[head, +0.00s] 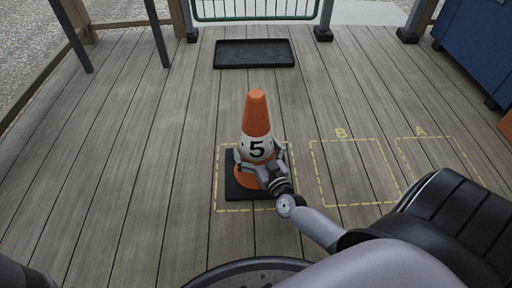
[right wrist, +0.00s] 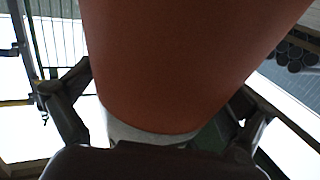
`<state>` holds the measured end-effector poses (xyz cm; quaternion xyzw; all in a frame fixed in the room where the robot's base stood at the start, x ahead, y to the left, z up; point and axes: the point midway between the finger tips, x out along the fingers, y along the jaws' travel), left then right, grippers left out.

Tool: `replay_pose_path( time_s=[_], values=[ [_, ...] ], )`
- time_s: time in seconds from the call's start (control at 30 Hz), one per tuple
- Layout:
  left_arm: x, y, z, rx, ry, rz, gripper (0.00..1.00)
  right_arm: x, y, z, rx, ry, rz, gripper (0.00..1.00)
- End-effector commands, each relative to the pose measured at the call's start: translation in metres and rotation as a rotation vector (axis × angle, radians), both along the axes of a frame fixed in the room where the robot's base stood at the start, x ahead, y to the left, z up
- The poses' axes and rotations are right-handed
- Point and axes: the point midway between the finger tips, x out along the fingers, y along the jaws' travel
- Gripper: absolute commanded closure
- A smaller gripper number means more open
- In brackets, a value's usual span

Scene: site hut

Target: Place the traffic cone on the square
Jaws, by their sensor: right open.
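The orange traffic cone (head: 258,112) has a white band marked 5 and a black square base. It stands upright inside the leftmost dashed yellow square (head: 217,195) on the deck. My right gripper (head: 260,156) is open, with its fingers on either side of the cone around the white band. In the right wrist view the cone (right wrist: 190,60) fills the middle, between the two spread fingers (right wrist: 155,115). Whether the fingers touch it I cannot tell. Any letter on this square is hidden behind the cone. My left gripper is not in view.
Two more dashed squares, B (head: 340,142) and A (head: 420,137), lie empty to the right. A black tray (head: 254,54) lies behind the cone before a green railing (head: 255,16). A blue cabinet (head: 480,45) stands at the far right. The deck at left is clear.

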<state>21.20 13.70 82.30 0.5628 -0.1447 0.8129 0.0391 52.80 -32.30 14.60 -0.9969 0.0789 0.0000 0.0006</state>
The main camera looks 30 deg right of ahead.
Motion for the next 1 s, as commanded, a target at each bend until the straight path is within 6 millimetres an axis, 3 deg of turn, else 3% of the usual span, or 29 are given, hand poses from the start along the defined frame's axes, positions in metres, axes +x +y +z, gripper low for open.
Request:
replay_pose_path(
  time_s=[0.27, 0.7, 1.0],
  values=[
    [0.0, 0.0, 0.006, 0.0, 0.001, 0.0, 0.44, -0.008, 0.001, 0.002, 0.001, 0.001, -0.001, 0.0],
    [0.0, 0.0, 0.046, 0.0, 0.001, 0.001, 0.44, -0.093, 0.015, 0.004, 0.0, 0.002, 0.001, 0.0],
    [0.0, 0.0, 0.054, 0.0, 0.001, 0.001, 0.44, -0.118, 0.019, 0.001, 0.001, 0.0, 0.0, 0.0]
  ],
)
